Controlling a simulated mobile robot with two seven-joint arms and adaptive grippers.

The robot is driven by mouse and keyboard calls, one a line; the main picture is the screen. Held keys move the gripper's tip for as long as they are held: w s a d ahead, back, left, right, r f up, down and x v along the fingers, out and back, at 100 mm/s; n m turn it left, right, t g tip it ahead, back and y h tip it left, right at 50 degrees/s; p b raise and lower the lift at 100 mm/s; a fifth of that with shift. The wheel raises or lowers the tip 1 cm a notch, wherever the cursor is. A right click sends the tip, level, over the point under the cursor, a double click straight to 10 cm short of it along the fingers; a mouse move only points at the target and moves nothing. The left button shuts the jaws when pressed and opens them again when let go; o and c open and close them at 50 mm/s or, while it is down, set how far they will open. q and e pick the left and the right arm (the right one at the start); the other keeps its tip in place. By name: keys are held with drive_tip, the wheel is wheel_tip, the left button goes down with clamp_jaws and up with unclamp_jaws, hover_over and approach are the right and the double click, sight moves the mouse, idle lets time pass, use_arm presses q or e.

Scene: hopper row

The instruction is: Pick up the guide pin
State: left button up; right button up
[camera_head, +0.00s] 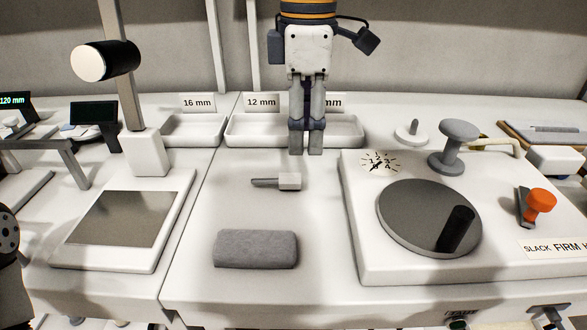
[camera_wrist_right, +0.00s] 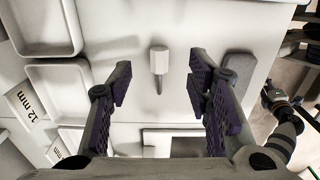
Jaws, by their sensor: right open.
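The guide pin (camera_head: 289,181) lies on its side on the white bench, with a pale block-like head and a thin grey shank pointing left. In the right wrist view the pin (camera_wrist_right: 159,60) shows in the gap ahead of the fingers, its shank toward the gripper. My right gripper (camera_head: 305,152) points down, behind the pin in the head view and apart from it. In the wrist view its two dark-padded fingers (camera_wrist_right: 160,84) are spread wide with nothing between them. My left gripper's fingers do not show.
A grey cloth-like pad (camera_head: 256,249) lies in front of the pin. A white unit with a dark disc (camera_head: 410,210) and an orange knob (camera_head: 541,200) stands right. Labelled trays (camera_head: 245,138) line the back. A plate stand (camera_head: 120,232) is left. Bench around the pin is clear.

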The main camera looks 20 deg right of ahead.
sight(298, 175)
drive_tip(key=f, duration=0.5)
drive_tip(key=a+f, duration=0.1)
drive_tip(key=f, duration=0.2)
drive_tip(key=shift+w+f, duration=0.2)
drive_tip(key=shift+f, duration=0.15)
drive_tip(key=shift+c, duration=0.6)
clamp_jaws()
